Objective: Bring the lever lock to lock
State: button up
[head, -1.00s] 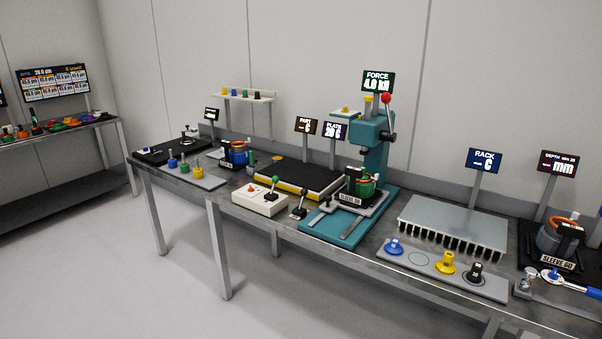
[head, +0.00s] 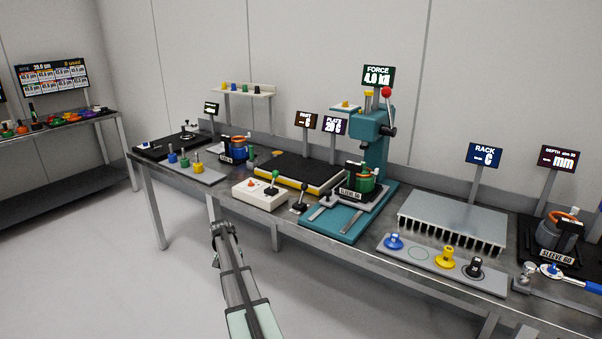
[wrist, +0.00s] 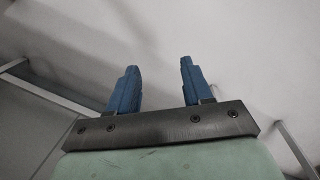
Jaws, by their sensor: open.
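No label in view names the lever lock, and I cannot tell which lever it is. A black-knobbed lever (head: 303,188) stands on a small base just right of the box. Both look roughly upright. My gripper (head: 218,230) is in front of the bench's front edge, below and left of the white box, touching nothing. In the wrist view its two blue fingers (wrist: 158,68) are apart with nothing between them, facing blank pale surfaces.
A teal press (head: 374,145) with a red-knobbed handle stands right of the levers, under a FORCE display (head: 378,76). A black and yellow plate (head: 298,172) lies behind the white box. A grey rack (head: 455,222) is to the right. The floor before the bench is clear.

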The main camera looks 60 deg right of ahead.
jog(key=d+r+m, duration=0.1)
jog(key=d+r, duration=0.6)
jog(key=d+r+m+h, duration=0.1)
jog(key=d+r, duration=0.6)
jog(key=d+r+m+t, duration=0.1)
jog(key=d+r+m, duration=0.1)
jog(key=d+r, duration=0.5)
jog(key=shift+s+d+r, duration=0.1)
jog(key=shift+d+r, duration=0.3)
jog(key=shift+d, duration=0.2)
notch_tip(320, 180, up, 12)
jog(key=m+h, duration=0.2)
jog(key=m, duration=0.1)
send_over(302, 194)
jog(key=shift+t, duration=0.3)
jog(key=shift+x, duration=4.2)
jog(key=shift+a+f, duration=0.1)
jog(key=shift+f, duration=0.25)
